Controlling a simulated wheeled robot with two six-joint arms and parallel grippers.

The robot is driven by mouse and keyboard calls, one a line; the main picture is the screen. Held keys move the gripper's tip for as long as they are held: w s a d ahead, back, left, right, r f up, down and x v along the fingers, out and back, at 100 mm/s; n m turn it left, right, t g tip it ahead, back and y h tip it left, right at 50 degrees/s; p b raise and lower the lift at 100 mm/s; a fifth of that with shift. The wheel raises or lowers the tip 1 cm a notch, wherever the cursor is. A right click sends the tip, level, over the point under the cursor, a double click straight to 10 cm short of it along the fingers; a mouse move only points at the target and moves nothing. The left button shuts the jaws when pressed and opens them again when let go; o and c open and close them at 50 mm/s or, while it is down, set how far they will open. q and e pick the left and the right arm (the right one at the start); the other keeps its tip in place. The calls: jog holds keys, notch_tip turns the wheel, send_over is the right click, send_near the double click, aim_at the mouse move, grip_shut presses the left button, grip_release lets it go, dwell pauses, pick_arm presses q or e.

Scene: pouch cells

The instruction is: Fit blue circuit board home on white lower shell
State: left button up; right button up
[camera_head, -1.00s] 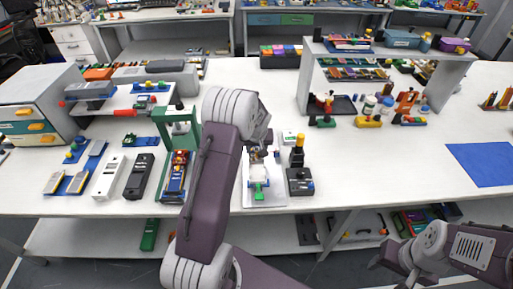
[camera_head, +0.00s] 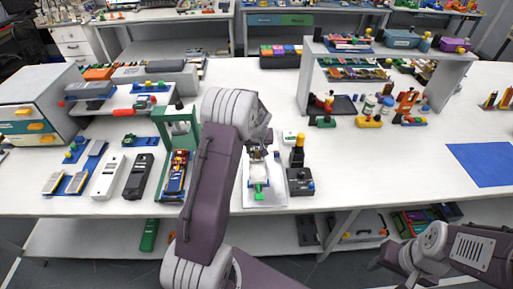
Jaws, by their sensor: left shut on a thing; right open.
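A white shell (camera_head: 258,181), which I take for the lower shell, lies in a work holder (camera_head: 276,200) with a white base and a green clamp at the table's front edge. My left gripper (camera_head: 257,153) points down at the back end of this shell, mostly hidden by my own arm. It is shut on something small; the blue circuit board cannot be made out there. Whether the held thing touches the shell cannot be told. My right gripper (camera_head: 402,268) is low at the bottom right, open and empty, away from the table top.
A black device with a yellow-topped post (camera_head: 299,177) stands close right of the holder. A green press frame (camera_head: 178,137) stands left of my arm. A white shelf (camera_head: 305,83) stands at the back right. The table is clear between the black device and the blue mat (camera_head: 482,163).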

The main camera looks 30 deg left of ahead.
pick_arm(q)
jog(key=shift+f, duration=0.2)
jog(key=shift+f+b, duration=0.35)
jog(key=shift+b, duration=0.1)
jog(key=shift+f+b, duration=0.6)
jog(key=o, duration=1.4)
jog(key=shift+r, duration=0.1)
jog(key=v, duration=0.9)
